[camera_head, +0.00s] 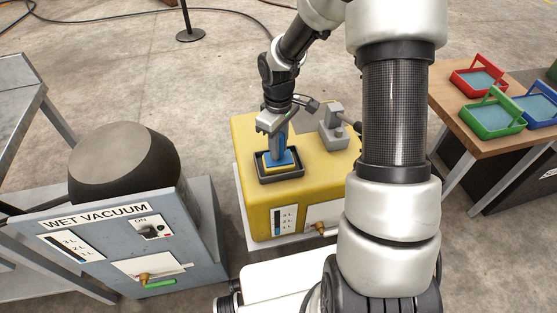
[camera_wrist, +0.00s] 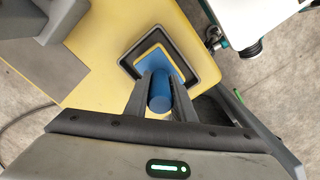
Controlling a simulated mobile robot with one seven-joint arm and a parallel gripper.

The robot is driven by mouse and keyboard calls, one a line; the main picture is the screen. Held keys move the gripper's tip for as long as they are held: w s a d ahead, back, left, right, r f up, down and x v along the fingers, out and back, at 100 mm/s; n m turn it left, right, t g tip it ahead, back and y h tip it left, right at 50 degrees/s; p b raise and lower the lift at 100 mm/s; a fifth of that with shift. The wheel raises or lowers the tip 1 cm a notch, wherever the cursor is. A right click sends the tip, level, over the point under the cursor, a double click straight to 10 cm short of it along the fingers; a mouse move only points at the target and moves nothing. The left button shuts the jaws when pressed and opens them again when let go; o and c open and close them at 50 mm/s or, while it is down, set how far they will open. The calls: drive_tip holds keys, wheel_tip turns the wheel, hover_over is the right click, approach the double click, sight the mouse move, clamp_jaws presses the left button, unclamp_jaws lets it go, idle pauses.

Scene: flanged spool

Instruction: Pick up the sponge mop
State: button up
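The sponge mop (camera_head: 281,158) has a blue upright handle, a blue block and a yellow pad. It sits in a black-rimmed square tray (camera_head: 293,177) on top of a yellow box (camera_head: 254,209). My gripper (camera_head: 279,138) is above the tray, pointing down with its fingers at the handle. In the wrist view the round blue handle (camera_wrist: 160,102) lies between the two fingers, which appear to press on both its sides. The mop's base is still inside the tray. The fingers partly hide the handle.
A grey fixture (camera_head: 333,127) stands on the yellow box beside the tray. A grey wet vacuum (camera_head: 199,247) with a dark rounded top is at the left. A wooden table (camera_head: 449,100) with red, green and blue trays is at the right. Concrete floor lies between them.

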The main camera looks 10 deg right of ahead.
clamp_jaws()
wheel_tip(320, 180, up, 10)
drive_tip(key=p, duration=0.3)
